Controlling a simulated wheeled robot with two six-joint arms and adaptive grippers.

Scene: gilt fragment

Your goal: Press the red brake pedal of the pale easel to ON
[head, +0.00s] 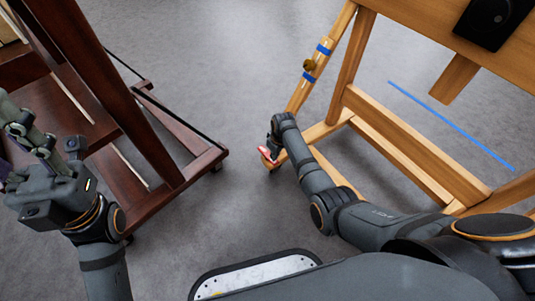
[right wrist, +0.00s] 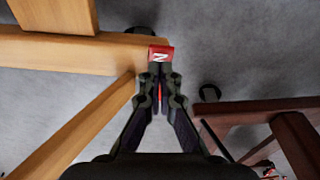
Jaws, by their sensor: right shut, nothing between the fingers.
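The pale easel (head: 400,145) stands at the right of the head view. Its red brake pedal (head: 266,154) is at the end of the easel's foot, low above the floor. In the right wrist view the pedal (right wrist: 161,53) shows a white letter like an N. My right gripper (right wrist: 160,72) is shut and empty, its fingertips right at the pedal; I cannot tell whether they touch it. In the head view the right gripper (head: 274,145) partly hides the pedal. My left gripper (head: 22,130) is at the left edge, away from the pale easel; its opening is unclear.
A dark brown easel (head: 150,120) stands at the left, its foot (head: 205,165) reaching toward the middle. Blue tape (head: 324,49) marks the pale easel's leg, and a blue line (head: 450,125) lies behind it. Grey floor (head: 235,75) is clear between the easels.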

